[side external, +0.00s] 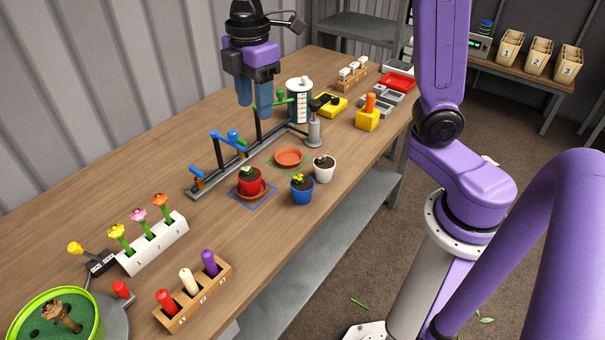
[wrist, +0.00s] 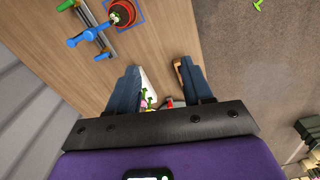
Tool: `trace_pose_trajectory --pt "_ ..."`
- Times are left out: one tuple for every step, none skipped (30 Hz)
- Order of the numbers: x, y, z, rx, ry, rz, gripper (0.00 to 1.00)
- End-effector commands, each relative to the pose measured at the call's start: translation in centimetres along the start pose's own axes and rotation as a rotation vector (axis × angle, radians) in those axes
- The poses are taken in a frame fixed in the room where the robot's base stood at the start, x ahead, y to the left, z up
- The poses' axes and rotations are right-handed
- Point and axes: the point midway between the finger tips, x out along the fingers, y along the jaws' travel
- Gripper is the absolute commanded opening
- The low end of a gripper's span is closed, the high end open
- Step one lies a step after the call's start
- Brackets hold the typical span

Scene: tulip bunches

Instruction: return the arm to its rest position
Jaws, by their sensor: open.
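My gripper (side external: 253,105) is open and empty, high above the back part of the wooden table (side external: 160,165), with its fingers pointing down. In the wrist view its two blue fingers (wrist: 159,75) stand well apart with nothing between them. In the side external view it hangs above and in front of the wall, over the far end of the grey rail (side external: 222,160) with blue and green levers.
A red pot (side external: 250,180) sits on a saucer in a blue square. A blue pot (side external: 302,189) and a white pot (side external: 324,168) stand beside an empty saucer (side external: 288,157). A numbered flower rack (side external: 152,244) and wooden marker block (side external: 193,293) are at the near end. Leaves (side external: 359,303) lie on the floor.

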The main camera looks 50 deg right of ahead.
Motion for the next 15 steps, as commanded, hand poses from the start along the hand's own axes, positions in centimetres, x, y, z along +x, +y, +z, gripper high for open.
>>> trace_pose_trajectory --pt "0.3 -1.8 0.3 0.013 0.002 0.001 0.5" --pt "0.5 -2.7 0.5 0.025 0.002 0.001 0.5" --pt "0.8 -3.9 0.8 0.04 0.004 0.001 0.5" --pt "1.0 -4.9 1.1 0.051 0.004 0.001 0.5" --pt "1.2 -5.8 1.3 0.063 0.005 0.002 0.5" --pt "1.6 -7.0 1.7 0.077 0.006 0.001 0.5" --pt "1.8 -8.0 2.1 0.089 0.006 0.001 0.5" --pt "2.1 -8.8 2.4 0.101 0.008 0.002 0.5" --pt "2.5 -10.1 2.9 0.116 0.008 0.001 0.5" --pt "2.7 -11.0 3.4 0.128 0.01 0.001 0.5" --pt "3.0 -11.8 3.8 0.139 0.01 0.001 0.5" --pt "3.4 -13.0 4.4 0.153 0.011 0.001 0.5" --pt "3.7 -13.9 4.9 0.165 0.012 0.0 0.5" --pt "4.0 -14.7 5.4 0.176 0.013 0.0 0.5" --pt "4.4 -15.8 6.1 0.191 0.014 0.0 0.5"
